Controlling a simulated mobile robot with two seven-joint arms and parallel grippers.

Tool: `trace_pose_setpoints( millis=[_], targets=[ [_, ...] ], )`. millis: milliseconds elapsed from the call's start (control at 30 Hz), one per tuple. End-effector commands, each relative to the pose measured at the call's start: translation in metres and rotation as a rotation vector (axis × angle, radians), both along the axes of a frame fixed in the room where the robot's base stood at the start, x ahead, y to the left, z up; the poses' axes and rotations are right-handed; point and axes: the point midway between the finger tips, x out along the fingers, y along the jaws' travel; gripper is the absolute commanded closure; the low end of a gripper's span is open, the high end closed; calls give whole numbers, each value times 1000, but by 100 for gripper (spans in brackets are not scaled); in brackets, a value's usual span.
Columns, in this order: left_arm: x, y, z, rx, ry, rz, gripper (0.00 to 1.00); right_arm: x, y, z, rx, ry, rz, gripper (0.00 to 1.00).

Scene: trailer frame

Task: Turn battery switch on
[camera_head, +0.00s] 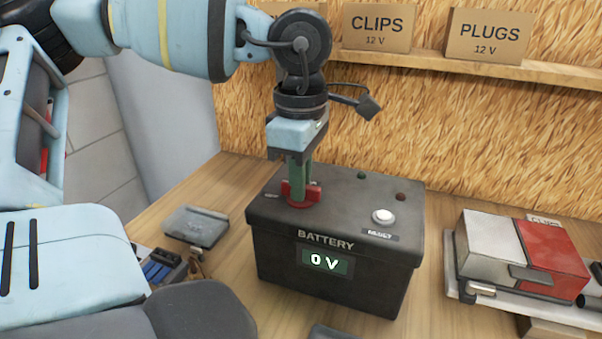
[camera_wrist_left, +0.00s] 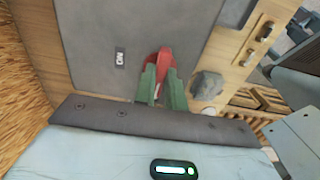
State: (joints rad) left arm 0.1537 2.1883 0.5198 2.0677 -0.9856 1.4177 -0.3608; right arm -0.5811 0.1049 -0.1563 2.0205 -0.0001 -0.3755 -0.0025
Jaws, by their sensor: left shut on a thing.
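The black battery box (camera_head: 330,285) stands on the wooden bench, its display reading "0 V". A red battery switch (camera_head: 300,203) sits on the left part of its top. My left gripper (camera_head: 299,187) comes down from above, and its green fingers are shut on the red switch handle. The fingers hide part of the switch. My right gripper does not show.
A white round button (camera_head: 383,216) is on the battery top's right. A grey lid-like piece (camera_head: 196,226) lies left of the battery. A grey and red case (camera_head: 510,250) stands at right. A shelf (camera_head: 420,60) behind holds boxes labelled "CLIPS" (camera_head: 378,27) and "PLUGS" (camera_head: 488,36).

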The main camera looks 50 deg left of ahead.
Motion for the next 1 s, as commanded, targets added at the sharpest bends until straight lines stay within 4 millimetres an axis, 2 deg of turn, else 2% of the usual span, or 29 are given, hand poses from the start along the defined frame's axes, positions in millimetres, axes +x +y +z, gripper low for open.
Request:
trace_pose_setpoints(
  millis=[267, 633, 1000],
  targets=[
    [0, 0, 0, 0, 1, -47, 100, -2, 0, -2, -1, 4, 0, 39],
    [0, 0, 0, 1, 0, -425, 100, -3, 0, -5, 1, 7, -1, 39],
    [0, 0, 0, 1, 0, -464, 100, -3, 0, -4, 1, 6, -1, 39]
  ],
)
